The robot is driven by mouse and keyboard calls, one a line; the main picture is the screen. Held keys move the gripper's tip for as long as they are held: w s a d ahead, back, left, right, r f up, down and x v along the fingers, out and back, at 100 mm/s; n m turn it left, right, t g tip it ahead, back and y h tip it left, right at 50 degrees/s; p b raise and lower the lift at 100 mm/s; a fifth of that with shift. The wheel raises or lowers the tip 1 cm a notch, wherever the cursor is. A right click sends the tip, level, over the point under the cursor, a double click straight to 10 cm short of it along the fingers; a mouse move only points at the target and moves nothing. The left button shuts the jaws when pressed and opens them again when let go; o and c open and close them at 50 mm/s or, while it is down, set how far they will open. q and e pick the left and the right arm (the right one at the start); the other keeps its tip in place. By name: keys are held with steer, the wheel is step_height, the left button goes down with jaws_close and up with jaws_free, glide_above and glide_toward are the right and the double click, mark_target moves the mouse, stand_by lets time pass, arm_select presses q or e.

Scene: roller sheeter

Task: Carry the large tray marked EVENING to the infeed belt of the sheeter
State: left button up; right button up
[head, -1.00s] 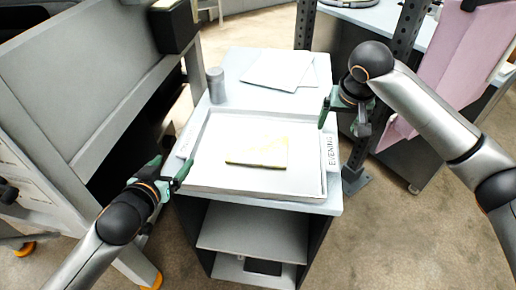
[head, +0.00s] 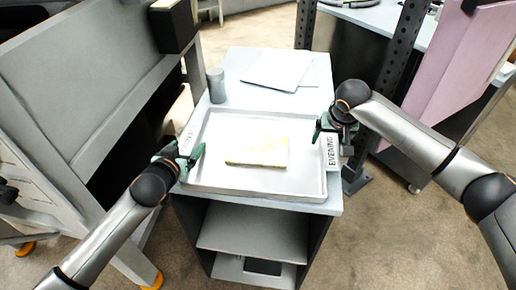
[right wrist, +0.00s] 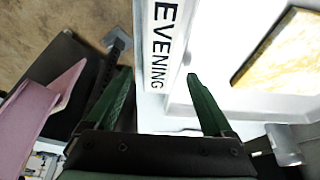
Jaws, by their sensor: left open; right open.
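The large tray (head: 225,122) lies flat on top of a light cabinet, with the word EVENING on a white label (head: 332,152) at its right side. A pale yellow slab (head: 257,151) lies inside it. My left gripper (head: 190,160) is open at the tray's left side, over the edge near the front corner. My right gripper (head: 325,128) is open at the right side. In the right wrist view its green fingers (right wrist: 160,90) stand on either side of the tray's labelled right edge. I cannot tell whether any finger touches the tray.
A grey cylinder (head: 216,85) and white sheets (head: 277,70) sit behind the tray on the cabinet top (head: 240,60). A large grey machine (head: 85,90) stands close on the left. A dark perforated post (head: 398,45) and a pink panel (head: 450,65) stand on the right.

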arm_select(q)
steer(key=shift+c, duration=0.2)
arm_select(e)
steer(key=shift+c, duration=0.2)
arm_select(q)
jaws_close()
arm_select(e)
jaws_close()
arm_select(q)
steer(key=shift+r, duration=0.3)
arm_select(e)
steer(key=shift+w+r, duration=0.1)
steer(key=shift+r, duration=0.25)
